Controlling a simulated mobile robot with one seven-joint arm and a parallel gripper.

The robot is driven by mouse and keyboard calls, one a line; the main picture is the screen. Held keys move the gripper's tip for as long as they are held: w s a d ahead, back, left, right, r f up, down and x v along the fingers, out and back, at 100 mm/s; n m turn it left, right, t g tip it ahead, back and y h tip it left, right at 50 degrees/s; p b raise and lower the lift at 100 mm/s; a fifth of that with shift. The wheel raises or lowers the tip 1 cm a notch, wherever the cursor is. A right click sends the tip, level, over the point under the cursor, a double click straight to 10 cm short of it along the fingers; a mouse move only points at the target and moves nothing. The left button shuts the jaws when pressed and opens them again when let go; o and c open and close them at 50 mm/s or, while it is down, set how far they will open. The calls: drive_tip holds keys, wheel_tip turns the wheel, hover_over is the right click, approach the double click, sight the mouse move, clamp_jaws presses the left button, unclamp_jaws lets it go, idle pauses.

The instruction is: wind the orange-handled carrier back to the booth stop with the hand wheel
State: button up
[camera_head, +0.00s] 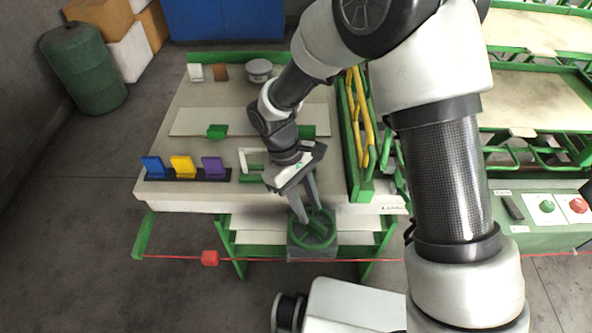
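A green hand wheel (318,236) with a raised bar across it sits on a grey block at the front of the bench. My gripper (311,212) points down at the wheel's far side. Its two fingers are apart with a gap between them, and I see nothing clearly held. I cannot tell whether the tips touch the wheel. No orange-handled carrier can be made out with certainty. A green upright (143,236) stands at the line's left end; I cannot tell if it is the booth stop.
The bench top (200,120) holds blue, yellow and purple tabs (182,166) in a dark rack. A green frame with yellow bars (361,125) stands at its right. A panel (555,212) with green and red buttons is at the right. Floor is clear at front left.

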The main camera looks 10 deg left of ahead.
drive_tip(key=p+v, duration=0.1)
drive_tip(key=v, duration=1.3)
drive_tip(key=shift+r+p, duration=0.3)
drive_tip(key=shift+p, duration=0.05)
drive_tip(key=shift+a, duration=0.1)
